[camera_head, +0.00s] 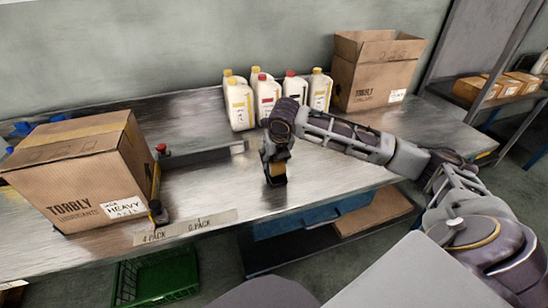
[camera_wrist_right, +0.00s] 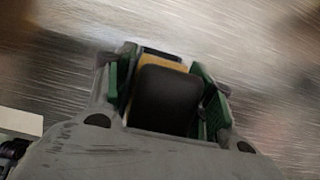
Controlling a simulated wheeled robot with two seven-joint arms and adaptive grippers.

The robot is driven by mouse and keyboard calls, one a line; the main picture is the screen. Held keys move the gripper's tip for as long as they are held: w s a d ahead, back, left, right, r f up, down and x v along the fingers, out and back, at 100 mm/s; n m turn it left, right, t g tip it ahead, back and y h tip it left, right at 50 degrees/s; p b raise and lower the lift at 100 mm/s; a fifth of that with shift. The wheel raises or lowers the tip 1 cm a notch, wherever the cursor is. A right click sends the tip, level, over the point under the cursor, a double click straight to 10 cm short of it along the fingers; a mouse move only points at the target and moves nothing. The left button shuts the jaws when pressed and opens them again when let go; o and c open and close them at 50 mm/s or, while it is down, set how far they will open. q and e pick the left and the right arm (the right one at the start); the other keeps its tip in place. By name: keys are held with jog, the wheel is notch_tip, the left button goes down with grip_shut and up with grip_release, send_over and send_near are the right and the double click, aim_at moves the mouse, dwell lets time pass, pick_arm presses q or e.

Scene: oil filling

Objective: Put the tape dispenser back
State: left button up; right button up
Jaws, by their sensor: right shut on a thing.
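My right gripper (camera_head: 275,155) reaches in from the right and points down over the middle of the metal bench. It is shut on the tape dispenser (camera_head: 277,171), a small black and yellow thing close to the bench top. I cannot tell whether the dispenser touches the bench. In the right wrist view the dispenser (camera_wrist_right: 166,98) shows as a dark rounded block with a yellow edge between the green-padded fingers (camera_wrist_right: 165,90). My left gripper is in neither view.
A closed TORBLY box (camera_head: 75,175) stands at the left. Several oil bottles (camera_head: 268,95) and an open box (camera_head: 375,72) stand at the back. A label strip (camera_head: 190,228) lies along the front edge. A green crate (camera_head: 158,277) is below. The bench right of my gripper is clear.

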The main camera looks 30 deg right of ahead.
jog(key=o, duration=1)
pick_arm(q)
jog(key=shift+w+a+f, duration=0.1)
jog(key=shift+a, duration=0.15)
pick_arm(e)
jog(key=shift+s+r, duration=0.15)
jog(key=shift+r, duration=0.35)
jog(key=shift+s+r, duration=0.1)
jog(key=shift+r, duration=0.25)
jog(key=p+v, duration=0.2)
jog(key=v, duration=0.7)
jog(key=shift+s, duration=0.1)
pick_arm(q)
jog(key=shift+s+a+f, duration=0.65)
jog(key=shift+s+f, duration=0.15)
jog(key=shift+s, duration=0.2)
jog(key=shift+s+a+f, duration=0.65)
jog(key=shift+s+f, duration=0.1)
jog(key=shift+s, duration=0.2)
pick_arm(e)
jog(key=shift+s+a+r, duration=0.15)
jog(key=shift+s+r, duration=0.15)
jog(key=shift+r, duration=0.3)
